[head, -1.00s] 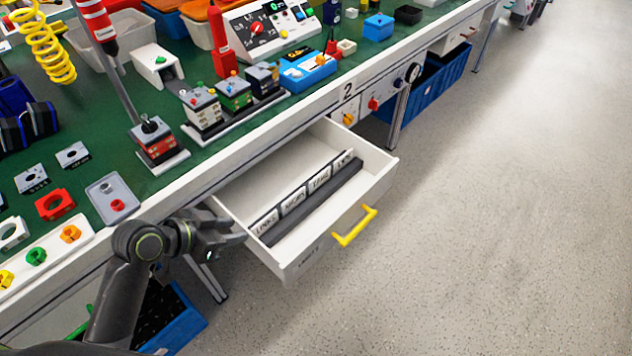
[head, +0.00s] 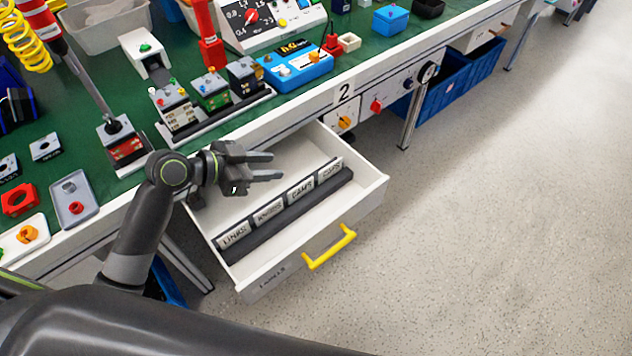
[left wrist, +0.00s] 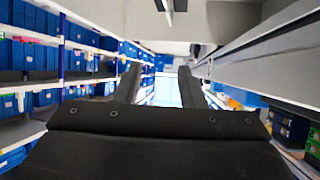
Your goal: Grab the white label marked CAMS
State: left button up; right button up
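The white CAMS label (head: 301,188) stands in a dark slotted holder (head: 290,216) inside the open white drawer (head: 235,275). It is between a white label that seems to read WORMS (head: 268,211) and the CAPS label (head: 330,169); the LINKS label (head: 234,236) is at the near left end. My left gripper (head: 276,166) is open and empty, over the back part of the drawer, behind and apart from the CAMS label in the picture. Its spread fingers show in the left wrist view (left wrist: 158,85), with no label there. My right gripper is not in view.
The drawer has a yellow handle (head: 329,248) and hangs under the green-topped workbench (head: 75,155). Small block units (head: 210,95) and a blue box (head: 296,64) stand along the bench edge above it. The floor to the right is clear.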

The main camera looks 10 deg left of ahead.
pick_arm(q)
jog(key=b, duration=0.1)
send_near(301, 193)
jog(key=shift+w+d+r, duration=0.25)
jog(key=shift+w+r, duration=0.1)
jog(key=shift+r, duration=0.1)
jog(key=shift+w+d+r, duration=0.25)
jog(key=shift+w+r, duration=0.1)
jog(key=shift+r, duration=0.1)
jog(key=x, duration=0.6)
jog(key=shift+w+d+f, duration=0.1)
jog(key=shift+w+d, duration=0.15)
grip_shut()
